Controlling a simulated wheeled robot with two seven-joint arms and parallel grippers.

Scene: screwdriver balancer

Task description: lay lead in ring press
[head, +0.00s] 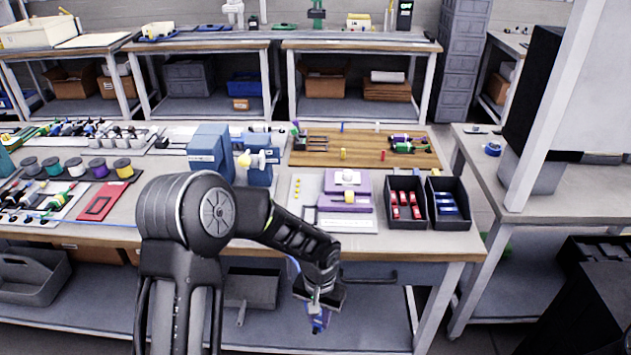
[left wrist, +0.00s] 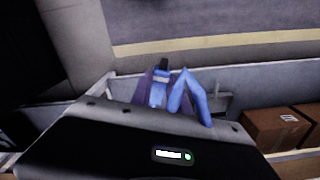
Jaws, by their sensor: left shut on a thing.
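My left gripper (head: 320,308) hangs in front of the bench's front edge, below the bench top, pointing down. It is shut on a blue lead (head: 318,322). In the left wrist view the lead (left wrist: 185,92) shows as a bent blue loop with a dark tip between the fingers. Two blue machines (head: 208,150) stand mid-bench, one with a pale knob, and a purple fixture (head: 347,182) stands to their right. I cannot tell for sure which is the ring press. My right gripper is not in view.
A black bin of red parts (head: 404,200) and one of blue parts (head: 448,203) stand at the bench's right. Several spools (head: 98,170) and a red tray (head: 103,202) lie left. A wooden board (head: 365,150) lies behind. A drawer (head: 380,277) is below the bench edge.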

